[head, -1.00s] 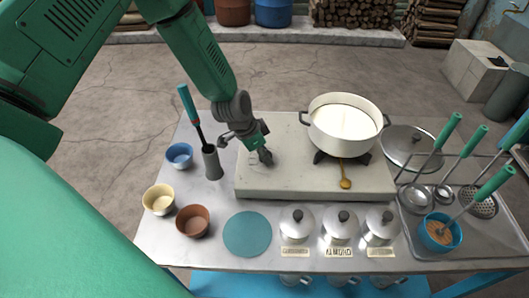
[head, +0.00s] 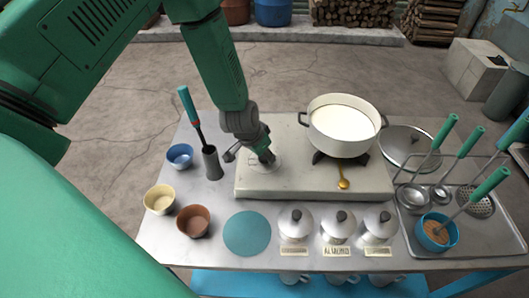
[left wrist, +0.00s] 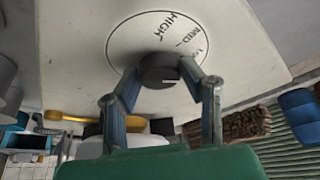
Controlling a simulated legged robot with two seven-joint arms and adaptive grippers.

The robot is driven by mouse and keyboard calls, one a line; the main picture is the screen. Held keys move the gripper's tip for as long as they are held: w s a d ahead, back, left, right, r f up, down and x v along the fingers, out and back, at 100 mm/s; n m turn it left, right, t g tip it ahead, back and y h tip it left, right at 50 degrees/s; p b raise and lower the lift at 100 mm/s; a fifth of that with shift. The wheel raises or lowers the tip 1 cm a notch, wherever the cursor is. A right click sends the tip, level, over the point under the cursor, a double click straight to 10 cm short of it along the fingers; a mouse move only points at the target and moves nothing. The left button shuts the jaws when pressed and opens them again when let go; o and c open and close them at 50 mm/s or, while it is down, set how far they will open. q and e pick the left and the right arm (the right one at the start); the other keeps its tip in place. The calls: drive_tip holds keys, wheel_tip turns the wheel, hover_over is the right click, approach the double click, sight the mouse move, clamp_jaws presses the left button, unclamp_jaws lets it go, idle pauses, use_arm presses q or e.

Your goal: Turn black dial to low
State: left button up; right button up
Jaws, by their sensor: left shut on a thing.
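The black dial (left wrist: 157,68) shows in the left wrist view, on the pale top of the stove slab (left wrist: 85,50). A printed ring around it reads HIGH, MED and a partly hidden third word. A small light mark shows on the dial, but I cannot tell which word it points to. My left gripper (left wrist: 167,80) is shut on the dial, one finger on each side. In the head view my left gripper (head: 266,158) is down on the left part of the slab (head: 310,185) and hides most of the dial. My right gripper is not in view.
A grey holder (head: 212,163) with a green-handled tool stands close left. Bowls, lidded canisters and a ladle tray (head: 415,232) line the table.

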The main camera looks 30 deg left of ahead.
use_arm(q)
drive_tip(key=shift+w+r+n+y, duration=0.1)
drive_tip(key=shift+n+y, duration=0.15)
drive_tip(key=shift+n, duration=0.35)
drive_tip(key=shift+w+r+n+y, duration=0.1)
drive_tip(key=shift+n+y, duration=0.15)
drive_tip(key=shift+n, duration=0.35)
drive_tip(key=o, duration=0.9)
drive_tip(key=shift+o, duration=1.1)
drive_tip(key=shift+f, duration=0.15)
drive_tip(key=shift+s, duration=0.1)
drive_tip(key=shift+r, duration=0.2)
drive_tip(key=v, duration=1.1)
drive_tip(key=shift+r, duration=0.2)
